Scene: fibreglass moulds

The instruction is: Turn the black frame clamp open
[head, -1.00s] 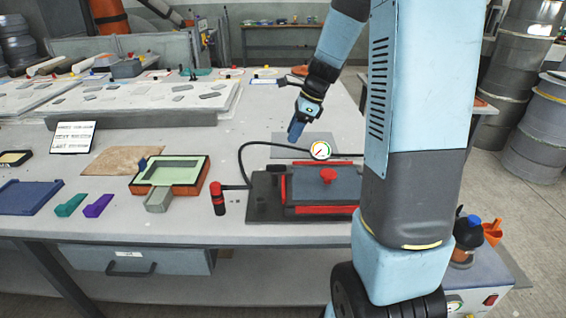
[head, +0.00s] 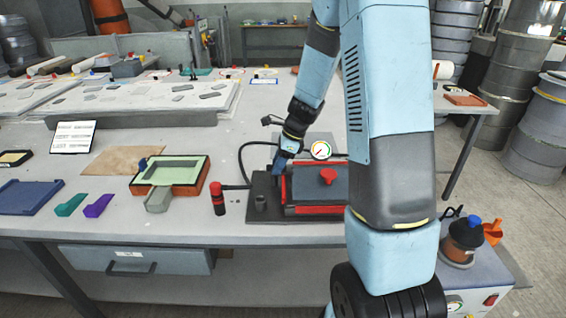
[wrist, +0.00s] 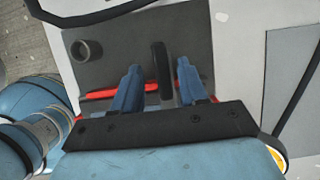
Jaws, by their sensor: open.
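The black frame clamp (wrist: 157,58) shows in the wrist view as a dark upright bar between my two blue fingers. My gripper (wrist: 160,68) is open around it, with a gap on each side. In the head view my gripper (head: 279,168) points down at the left end of the mould (head: 325,186), a grey block with a red frame and a red knob (head: 328,176) on top. The mould rests on a dark base plate (head: 255,187). In the head view the clamp is hard to make out beside my fingers.
A short dark cylinder (head: 261,203) stands on the plate's left part. A red-and-black handled tool (head: 217,198) stands left of the plate. A gauge (head: 320,150) and black hose (head: 241,160) lie behind.

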